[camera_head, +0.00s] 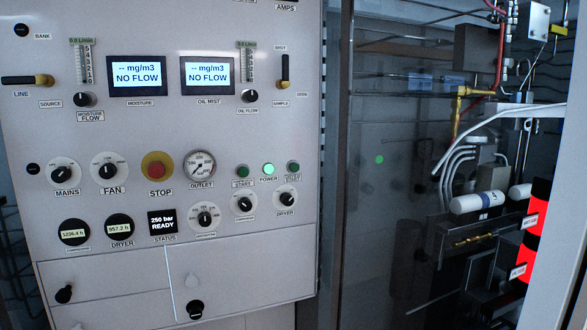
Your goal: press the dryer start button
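The light grey control panel (225,120) fills the left half of the head view. Two dark green buttons sit in a row right of the outlet gauge: a left one (242,170) with a label reading START, and a right one (293,167) above the dryer knob. The right one's label is too small to read surely, so I cannot tell for certain which is the dryer start button. The POWER lamp (268,168) between them glows pale green. The black dryer knob (286,199) is below right. Neither of my grippers is in view.
A red STOP button (157,167) on a yellow ring and the outlet gauge (199,167) are left of the green buttons. The status screen (162,222) reads 250 bar READY. Right of the panel, an open bay holds hoses and a white cylinder (478,202). Nothing blocks the panel front.

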